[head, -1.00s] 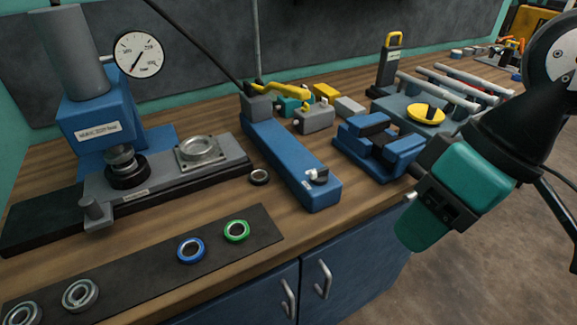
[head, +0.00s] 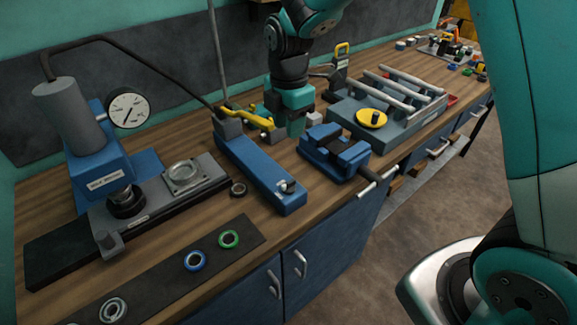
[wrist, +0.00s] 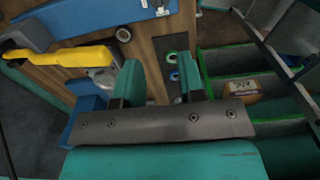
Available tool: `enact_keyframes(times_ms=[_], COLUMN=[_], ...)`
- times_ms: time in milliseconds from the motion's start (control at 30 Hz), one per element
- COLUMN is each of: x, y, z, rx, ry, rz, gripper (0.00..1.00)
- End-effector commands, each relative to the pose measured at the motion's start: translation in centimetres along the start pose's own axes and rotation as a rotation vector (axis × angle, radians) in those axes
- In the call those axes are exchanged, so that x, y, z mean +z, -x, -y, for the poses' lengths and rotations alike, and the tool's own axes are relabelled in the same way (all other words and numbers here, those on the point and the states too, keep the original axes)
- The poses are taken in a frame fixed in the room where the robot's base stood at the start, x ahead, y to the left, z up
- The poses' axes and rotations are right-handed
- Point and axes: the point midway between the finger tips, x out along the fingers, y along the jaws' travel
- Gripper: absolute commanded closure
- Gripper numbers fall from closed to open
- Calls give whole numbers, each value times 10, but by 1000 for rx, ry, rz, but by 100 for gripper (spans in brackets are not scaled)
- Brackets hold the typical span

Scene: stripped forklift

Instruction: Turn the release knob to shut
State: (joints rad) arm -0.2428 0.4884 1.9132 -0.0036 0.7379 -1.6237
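The release knob (head: 287,187) is a small black and white piece on the front end of the long blue hand pump (head: 250,165). Its pointing direction is too small to tell for sure. The pump's blue body (wrist: 90,18) also shows at the top of the wrist view, with a small white part, seemingly the knob (wrist: 161,9), near its end. My gripper (head: 296,125) is over the bench behind the knob, beside the yellow pump lever (head: 250,118), apart from the knob. In the wrist view its two teal fingers (wrist: 160,80) stand apart with nothing between them.
A blue vise (head: 335,150) stands right of the pump. A grey fixture with bars and a yellow disc (head: 371,118) is farther right. The press with a gauge (head: 128,110) is at the left. Blue (head: 194,260) and green (head: 229,239) rings lie on a dark mat in front.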

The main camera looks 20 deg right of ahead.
Motion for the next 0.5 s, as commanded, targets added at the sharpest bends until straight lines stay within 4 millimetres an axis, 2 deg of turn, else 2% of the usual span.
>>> enact_keyframes(times_ms=[167, 500], x=[1, 1], y=[-20, -94], z=[-1, 0], rx=[-8, -9], ry=[18, 17], rz=[4, 2], gripper=[64, 64])
